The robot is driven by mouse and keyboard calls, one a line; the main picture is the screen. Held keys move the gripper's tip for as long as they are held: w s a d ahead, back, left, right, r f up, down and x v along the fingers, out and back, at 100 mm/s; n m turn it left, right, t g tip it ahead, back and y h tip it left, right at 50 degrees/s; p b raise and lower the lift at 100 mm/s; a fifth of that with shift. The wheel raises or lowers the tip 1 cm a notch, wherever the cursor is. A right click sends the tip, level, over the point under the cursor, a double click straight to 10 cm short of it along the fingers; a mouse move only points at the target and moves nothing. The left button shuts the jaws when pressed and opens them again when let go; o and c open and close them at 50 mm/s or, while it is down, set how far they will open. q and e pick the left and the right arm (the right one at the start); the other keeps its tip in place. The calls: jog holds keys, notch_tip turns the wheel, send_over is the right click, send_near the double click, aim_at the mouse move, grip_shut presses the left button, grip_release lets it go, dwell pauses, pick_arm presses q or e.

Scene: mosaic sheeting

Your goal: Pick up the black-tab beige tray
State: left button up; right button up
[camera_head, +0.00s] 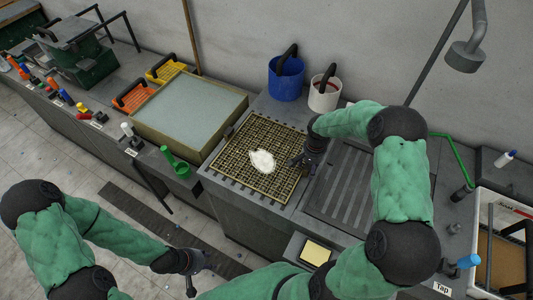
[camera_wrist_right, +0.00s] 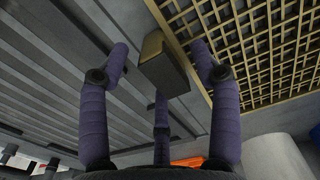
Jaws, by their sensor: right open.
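The beige grid tray (camera_head: 237,180) lies on the counter, with a white lump (camera_head: 262,161) on it. In the right wrist view its lattice (camera_wrist_right: 255,50) fills the upper right, and a dark tab (camera_wrist_right: 165,72) with a tan top sticks out from its edge. My right gripper (camera_head: 295,162) is at the tray's right edge. In the wrist view its fingers (camera_wrist_right: 160,75) are spread on both sides of the tab and apart from each other; I cannot tell whether any touches it. My left gripper (camera_head: 200,262) hangs low over the floor, away from the tray; its jaw state is unclear.
A ribbed drainboard (camera_head: 345,195) lies right of the tray. A blue bucket (camera_head: 287,82) and a white bucket (camera_head: 323,98) stand behind it. A wide framed basin (camera_head: 185,105) and a green scoop (camera_head: 178,163) are to the left. A yellow pad (camera_head: 316,252) is in front.

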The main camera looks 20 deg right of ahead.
grip_shut()
jog(key=shift+r, duration=0.1)
